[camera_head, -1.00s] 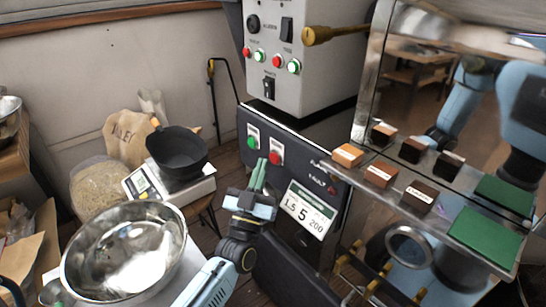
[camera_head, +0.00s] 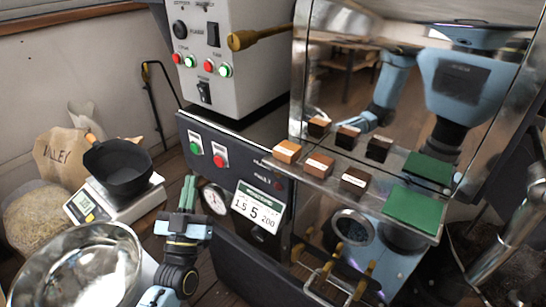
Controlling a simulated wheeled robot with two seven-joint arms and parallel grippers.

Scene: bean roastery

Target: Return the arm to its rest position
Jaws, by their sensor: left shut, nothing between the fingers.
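My left gripper (camera_head: 188,191) is in the lower left-middle of the head view. Its green fingers point up and are shut with nothing between them. It hangs in front of the dark lower panel of the roaster (camera_head: 240,170), left of the white label reading 1.5, 5, 200 (camera_head: 257,207) and below the red button (camera_head: 219,160). Its forearm comes up from the bottom edge. It looks clear of the panel, though the exact gap cannot be told. My right gripper is not in view. A blue arm and body show as reflections in the shiny metal panel.
A steel bowl (camera_head: 75,268) stands left of my arm. Behind it are a scale (camera_head: 85,206) with a black pan (camera_head: 118,168) and a paper sack (camera_head: 60,158). A shelf at right holds several small blocks (camera_head: 287,151) and a green pad (camera_head: 413,207). Brass-tipped handles (camera_head: 335,265) stick out below.

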